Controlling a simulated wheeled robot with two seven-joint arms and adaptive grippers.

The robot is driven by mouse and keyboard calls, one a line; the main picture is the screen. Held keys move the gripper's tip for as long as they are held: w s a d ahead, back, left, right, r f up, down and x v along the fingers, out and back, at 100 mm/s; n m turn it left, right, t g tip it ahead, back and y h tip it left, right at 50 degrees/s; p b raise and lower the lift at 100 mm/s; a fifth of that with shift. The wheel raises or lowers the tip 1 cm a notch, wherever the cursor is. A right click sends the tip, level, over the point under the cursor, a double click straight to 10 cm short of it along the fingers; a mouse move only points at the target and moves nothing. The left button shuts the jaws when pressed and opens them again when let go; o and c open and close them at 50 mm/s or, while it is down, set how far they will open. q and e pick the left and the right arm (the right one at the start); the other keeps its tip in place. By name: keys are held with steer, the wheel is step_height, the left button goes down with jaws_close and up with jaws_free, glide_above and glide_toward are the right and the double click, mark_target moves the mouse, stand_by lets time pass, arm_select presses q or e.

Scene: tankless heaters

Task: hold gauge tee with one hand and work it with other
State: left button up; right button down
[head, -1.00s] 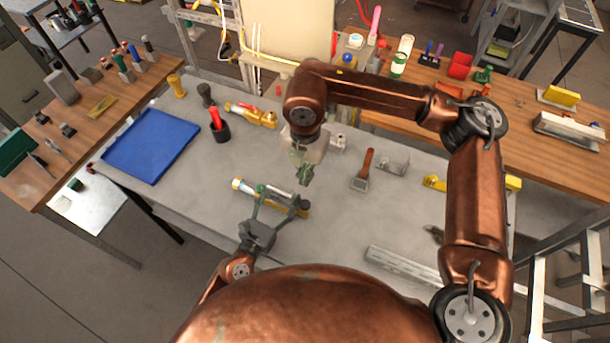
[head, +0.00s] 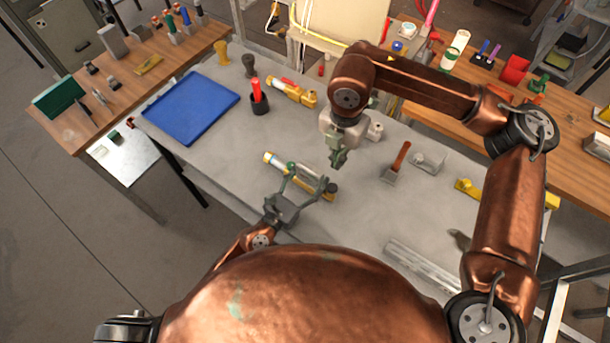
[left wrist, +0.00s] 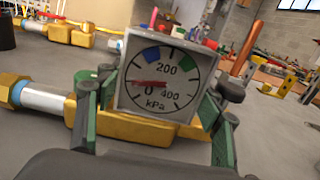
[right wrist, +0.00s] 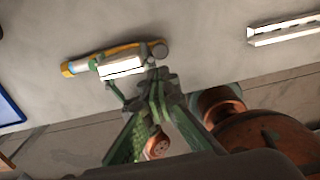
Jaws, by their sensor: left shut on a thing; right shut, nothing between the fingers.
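The gauge tee (head: 300,177) lies near the front edge of the grey bench, with a brass body, a silver pipe end at left and a dark knob at right. Its square grey gauge (left wrist: 165,80) faces the left wrist view; the red needle lies at the left of the dial, near 0. My left gripper (head: 308,180) is shut on the gauge, one finger on each side. My right gripper (head: 338,160) is shut and empty, above the bench just behind the tee's right end. The tee also shows in the right wrist view (right wrist: 122,67), apart from the right fingertips (right wrist: 160,80).
A blue tray (head: 192,107) lies at the left of the bench. A brown-handled scraper (head: 396,163) and a metal rail (head: 425,268) lie to the right.

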mark_target(333, 187)
stand_by(0.3)
step_height(333, 187, up, 2)
steer(key=shift+r, duration=0.2)
step_height(333, 187, down, 14)
steer(key=shift+d+f, duration=0.1)
stand_by(0.6)
